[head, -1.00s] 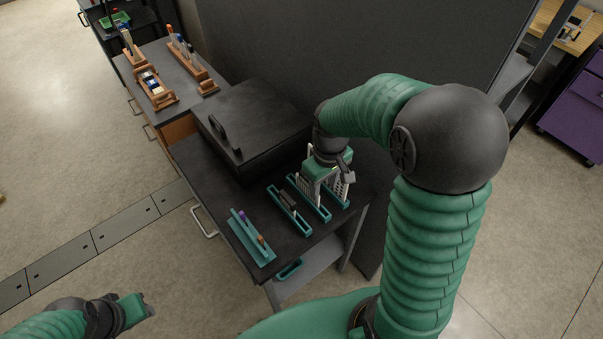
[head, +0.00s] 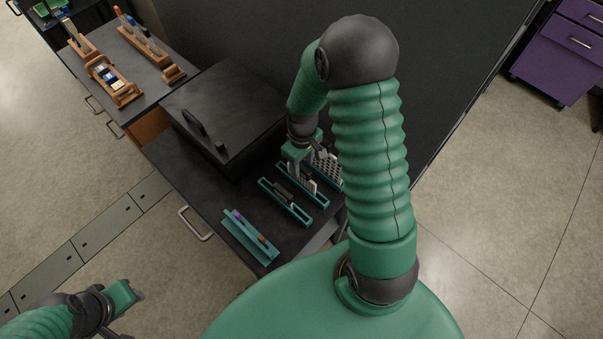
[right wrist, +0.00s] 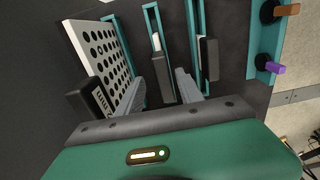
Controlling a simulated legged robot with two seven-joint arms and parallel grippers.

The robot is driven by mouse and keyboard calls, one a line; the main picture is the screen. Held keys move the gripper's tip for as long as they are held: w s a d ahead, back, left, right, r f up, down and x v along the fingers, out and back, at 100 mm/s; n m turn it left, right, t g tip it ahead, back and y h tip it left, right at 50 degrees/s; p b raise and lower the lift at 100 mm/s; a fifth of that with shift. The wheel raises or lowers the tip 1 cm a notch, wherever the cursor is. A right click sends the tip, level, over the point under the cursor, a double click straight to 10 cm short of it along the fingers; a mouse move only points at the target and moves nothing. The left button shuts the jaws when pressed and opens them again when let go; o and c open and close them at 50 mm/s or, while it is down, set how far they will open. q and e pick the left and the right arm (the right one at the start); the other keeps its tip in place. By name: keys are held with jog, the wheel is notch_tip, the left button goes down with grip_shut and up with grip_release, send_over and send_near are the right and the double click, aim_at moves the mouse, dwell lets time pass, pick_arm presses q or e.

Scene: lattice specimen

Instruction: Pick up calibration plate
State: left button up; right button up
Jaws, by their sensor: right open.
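The white plate with a grid of black dots, which I take for the calibration plate, shows in the head view (head: 328,171) and at the left of the right wrist view (right wrist: 100,55). It stands in the rearmost teal rack (right wrist: 121,38). A dark piece with light markings is at its near end. Contact cannot be told. My left gripper (head: 130,291) is away from the bench; its jaws are unclear.
Another teal rack (head: 270,190) holds a dark piece. A teal holder (head: 240,228) with purple and orange pieces lies near the bench's front. A black lidded box (head: 225,105) stands behind-left. A dark wall is close behind the racks.

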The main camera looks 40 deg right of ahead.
aim_at(301, 175)
jog(key=f, duration=0.1)
jog(key=f+p, duration=0.1)
jog(key=f, duration=0.2)
jog(key=shift+s+a+f, duration=0.3)
jog(key=shift+a+f, duration=0.15)
jog(key=shift+f, duration=0.1)
jog(key=shift+w, duration=0.15)
jog(key=shift+c, duration=1.3)
jog(key=shift+d, duration=0.25)
grip_shut()
